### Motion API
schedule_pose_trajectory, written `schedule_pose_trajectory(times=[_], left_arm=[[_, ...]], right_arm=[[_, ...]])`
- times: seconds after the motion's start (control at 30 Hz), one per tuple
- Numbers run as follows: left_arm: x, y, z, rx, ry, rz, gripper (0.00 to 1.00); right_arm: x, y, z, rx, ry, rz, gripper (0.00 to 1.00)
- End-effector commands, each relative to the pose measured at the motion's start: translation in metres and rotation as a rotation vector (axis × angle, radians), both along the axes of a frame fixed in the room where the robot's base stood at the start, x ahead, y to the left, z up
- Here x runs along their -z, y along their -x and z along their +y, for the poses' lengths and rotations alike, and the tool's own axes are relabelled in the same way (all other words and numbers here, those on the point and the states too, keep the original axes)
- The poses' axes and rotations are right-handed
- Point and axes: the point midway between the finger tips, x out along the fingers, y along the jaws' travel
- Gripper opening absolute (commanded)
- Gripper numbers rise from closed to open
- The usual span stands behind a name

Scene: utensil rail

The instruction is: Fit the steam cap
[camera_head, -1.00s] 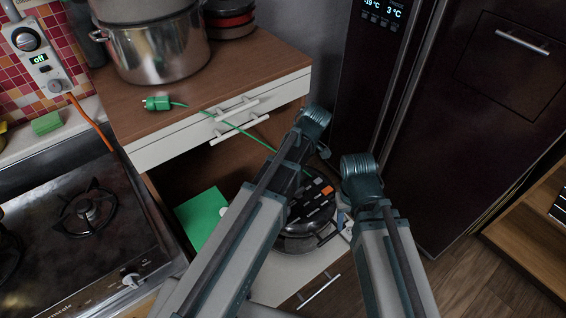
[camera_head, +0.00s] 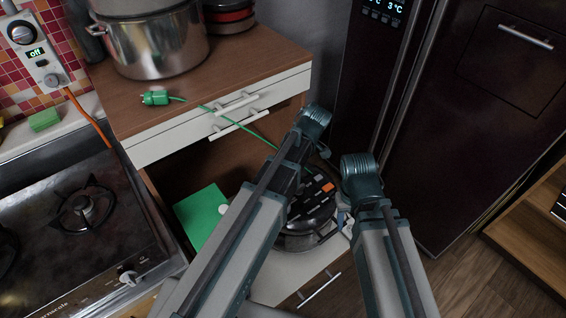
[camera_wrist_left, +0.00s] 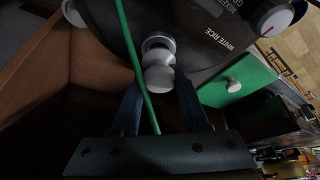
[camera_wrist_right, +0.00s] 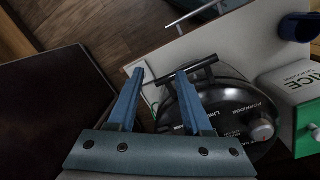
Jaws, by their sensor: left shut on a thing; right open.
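The rice cooker (camera_head: 322,237) sits on a low white shelf, partly hidden behind my arms in the head view. Its dark lid (camera_wrist_left: 205,40) fills the top of the left wrist view. My left gripper (camera_wrist_left: 158,86) is shut on the small white steam cap (camera_wrist_left: 158,76). A pale round fitting (camera_wrist_left: 158,42) shows directly beyond the cap; I cannot tell whether they touch. In the head view my arm hides the cap. My right gripper (camera_wrist_right: 160,75) is open and empty beside the cooker's dark side handle (camera_wrist_right: 207,72); it also shows in the head view (camera_head: 345,222).
A green cord (camera_wrist_left: 137,60) crosses in front of the left gripper; its plug (camera_head: 154,98) lies on the wooden counter (camera_head: 215,75). The green and white rice box (camera_head: 200,213) stands beside the cooker. A gas stove (camera_head: 75,245) is left, a dark fridge (camera_head: 450,130) right.

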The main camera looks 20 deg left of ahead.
Motion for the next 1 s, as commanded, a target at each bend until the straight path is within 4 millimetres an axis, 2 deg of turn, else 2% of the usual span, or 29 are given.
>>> schedule_pose_trajectory(times=[0.9, 0.93, 1.0], left_arm=[[0.019, 0.000, 0.000, 0.000, 0.000, 0.000, 0.00], [0.018, 0.000, 0.000, 0.000, 0.000, 0.000, 0.48], [0.017, 0.000, 0.000, 0.000, 0.000, 0.000, 0.61]], right_arm=[[0.019, 0.000, 0.000, 0.000, 0.000, 0.000, 0.50], [0.018, 0.000, 0.000, 0.000, 0.000, 0.000, 0.50], [0.017, 0.000, 0.000, 0.000, 0.000, 0.000, 0.50]])
